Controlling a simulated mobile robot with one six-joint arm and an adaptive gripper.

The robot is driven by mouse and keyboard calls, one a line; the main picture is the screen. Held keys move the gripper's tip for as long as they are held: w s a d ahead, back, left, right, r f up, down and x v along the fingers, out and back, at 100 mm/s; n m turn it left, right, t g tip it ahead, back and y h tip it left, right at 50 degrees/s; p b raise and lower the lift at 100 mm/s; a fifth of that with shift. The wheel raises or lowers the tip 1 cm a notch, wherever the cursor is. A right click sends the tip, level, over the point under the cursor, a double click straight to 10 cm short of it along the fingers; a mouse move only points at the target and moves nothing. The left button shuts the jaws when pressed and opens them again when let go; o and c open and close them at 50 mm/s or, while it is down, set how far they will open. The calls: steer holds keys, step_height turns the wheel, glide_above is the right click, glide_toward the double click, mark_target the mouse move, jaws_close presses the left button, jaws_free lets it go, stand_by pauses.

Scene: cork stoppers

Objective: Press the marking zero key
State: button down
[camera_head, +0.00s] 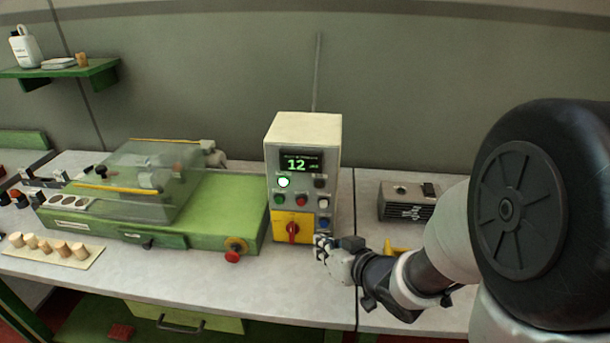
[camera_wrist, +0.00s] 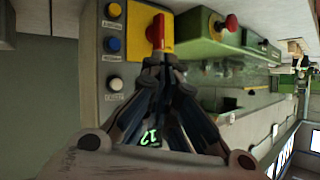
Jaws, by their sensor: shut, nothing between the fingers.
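The control box (camera_head: 303,140) stands upright on the bench, with a display (camera_head: 302,162) reading 12. On its front are a lit white key (camera_head: 284,182), a black key (camera_head: 320,182), a green key (camera_head: 279,198), a red key (camera_head: 301,200), a white key (camera_head: 323,203) and a blue key (camera_head: 324,221).
A red rotary switch (camera_head: 292,230) on a yellow plate sits low on the box. Left is a green machine (camera_head: 225,205) with a clear cover and a red knob (camera_head: 232,256). A dark-fronted box (camera_head: 407,205) stands right.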

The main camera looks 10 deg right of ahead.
mark_target(323, 204)
steer(key=shift+a, duration=0.1)
stand_by(0.3)
steer(key=w+d+p, duration=0.2)
steer(key=w+p, duration=0.2)
steer(key=w, duration=0.4)
steer(key=shift+w+d+p, duration=0.15)
steer(key=shift+w+p, duration=0.15)
steer(key=shift+w, duration=0.15)
stand_by(1.2)
steer(key=shift+w+d, duration=0.1)
steer(key=shift+w, duration=0.15)
steer(key=shift+w+d+p, duration=0.15)
steer(key=shift+w+p, duration=0.25)
steer(key=shift+w, duration=0.05)
stand_by(0.6)
steer(key=shift+s, duration=0.2)
steer(key=shift+s+a, duration=0.25)
steer(key=shift+s, duration=0.4)
